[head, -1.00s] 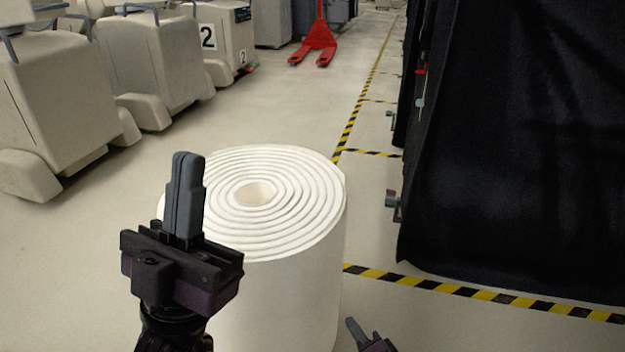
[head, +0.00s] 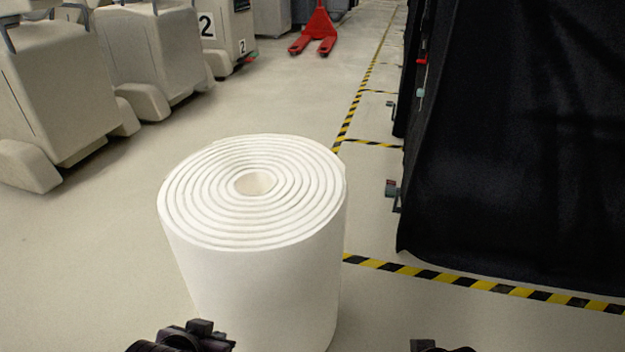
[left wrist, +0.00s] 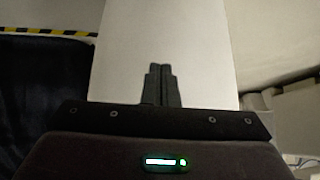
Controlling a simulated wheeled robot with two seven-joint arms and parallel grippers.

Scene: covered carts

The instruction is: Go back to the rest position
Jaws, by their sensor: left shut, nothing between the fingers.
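My left gripper (left wrist: 161,84) is shut and empty in the left wrist view, its two dark fingers side by side. In the head view only its dark body (head: 190,338) shows, low at the bottom edge, in front of the white roll. Its fingers cannot be made out there. A dark part of my right arm (head: 438,347) barely shows at the bottom edge, right of the roll; its fingers are not in view.
A large white roll (head: 265,275) stands upright on the floor directly ahead. Beige carts (head: 62,95) stand at the left and a black covered cart (head: 520,140) at the right. A red pallet jack (head: 315,32) is far back. Striped tape (head: 480,284) marks the floor.

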